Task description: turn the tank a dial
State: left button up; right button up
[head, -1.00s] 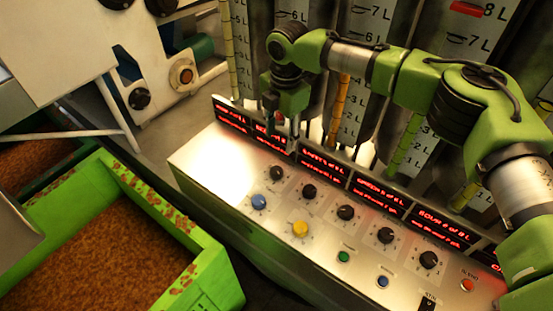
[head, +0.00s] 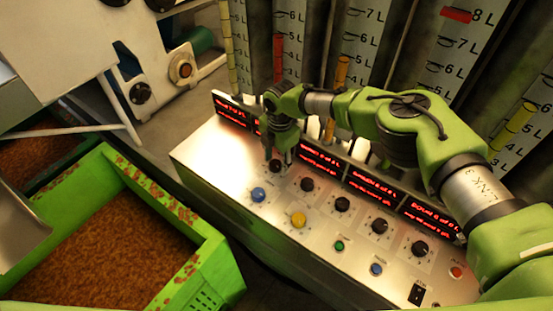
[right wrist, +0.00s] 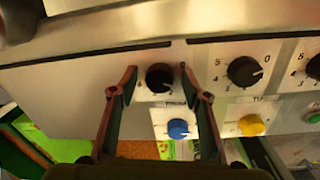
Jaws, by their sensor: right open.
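The leftmost black dial (head: 275,166) on the sloped metal control panel (head: 205,155) appears to be the tank A dial; its label cannot be read. In the right wrist view this dial (right wrist: 159,77) lies between the two fingertips. My right gripper (head: 278,158) is over the dial in the head view, pointing down. In the right wrist view its fingers (right wrist: 157,80) are spread on both sides of the dial, with gaps between them and the knob. My left gripper is not in view.
A blue knob (head: 258,194) and a yellow knob (head: 298,219) sit below the dial row. Other black dials (head: 307,184) continue to the right. Red text displays (head: 322,160) stand behind the row. A green bin (head: 213,262) of brown grains is at left.

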jog(key=c, duration=1.1)
jog(key=shift+f, duration=0.1)
